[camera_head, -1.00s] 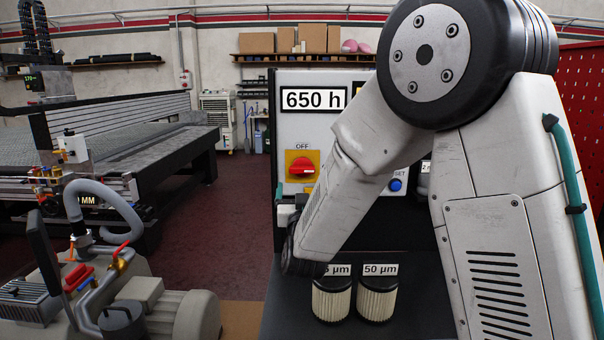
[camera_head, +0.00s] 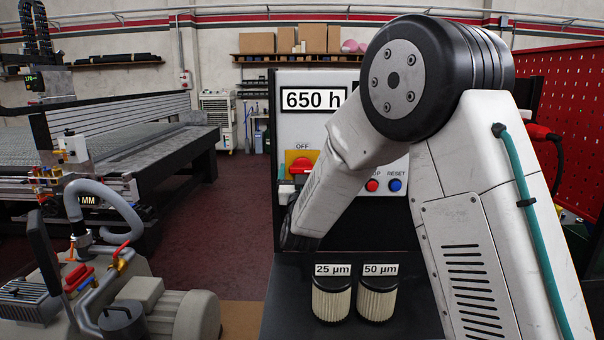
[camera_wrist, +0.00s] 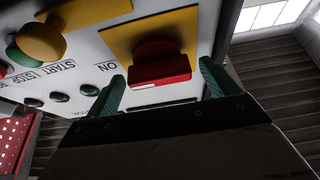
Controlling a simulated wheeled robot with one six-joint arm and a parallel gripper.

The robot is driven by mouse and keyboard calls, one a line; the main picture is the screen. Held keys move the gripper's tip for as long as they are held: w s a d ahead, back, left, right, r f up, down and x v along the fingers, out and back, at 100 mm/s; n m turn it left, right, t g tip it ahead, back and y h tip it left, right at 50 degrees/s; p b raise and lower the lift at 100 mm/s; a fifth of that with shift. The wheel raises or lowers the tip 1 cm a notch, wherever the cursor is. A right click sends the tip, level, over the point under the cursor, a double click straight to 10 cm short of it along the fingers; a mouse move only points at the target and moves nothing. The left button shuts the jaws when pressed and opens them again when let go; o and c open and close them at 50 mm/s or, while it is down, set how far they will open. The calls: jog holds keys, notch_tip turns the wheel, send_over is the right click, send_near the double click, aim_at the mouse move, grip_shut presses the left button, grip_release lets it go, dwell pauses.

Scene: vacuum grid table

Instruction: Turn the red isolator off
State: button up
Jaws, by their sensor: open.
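The red isolator (camera_head: 300,167) is a red rotary handle on a yellow plate, on the panel under the 650 h display. The word OFF is above it, and its handle lies horizontal. In the wrist view the isolator (camera_wrist: 160,66) shows close up, with a white mark at the handle's end on the side of the word ON. My gripper (camera_wrist: 163,86) is open, with one green finger on each side of the handle. The handle shows between the fingers; whether they touch it I cannot tell. In the head view my forearm hides most of the gripper.
Red and blue buttons (camera_head: 384,186) sit right of the isolator. In the wrist view a yellow knob (camera_wrist: 42,42) is left of it. Two filters (camera_head: 354,302) stand on the black shelf below the panel. A pump (camera_head: 150,305) with hoses stands at the lower left.

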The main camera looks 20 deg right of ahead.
jog(key=c, duration=1)
jog(key=shift+n+y, duration=0.4)
jog(key=shift+n, duration=0.2)
jog(key=n+y, duration=0.1)
jog(key=n, duration=0.1)
jog(key=n+y, duration=0.1)
jog(key=n, duration=0.2)
jog(key=shift+d+n+t+y, duration=0.1)
jog(key=shift+n+t+y, duration=0.2)
jog(key=shift+y, duration=0.1)
jog(key=n+y, duration=0.1)
jog(key=n, duration=0.2)
jog(key=n+g+y, duration=0.1)
jog(key=n+y, duration=0.1)
jog(key=n, duration=0.1)
jog(key=n+g+y, duration=0.1)
jog(key=n, duration=0.4)
jog(key=shift+r, duration=0.1)
jog(key=n+g+y, duration=0.1)
jog(key=n+g, duration=0.1)
jog(key=n, duration=0.2)
jog(key=shift+n, duration=0.4)
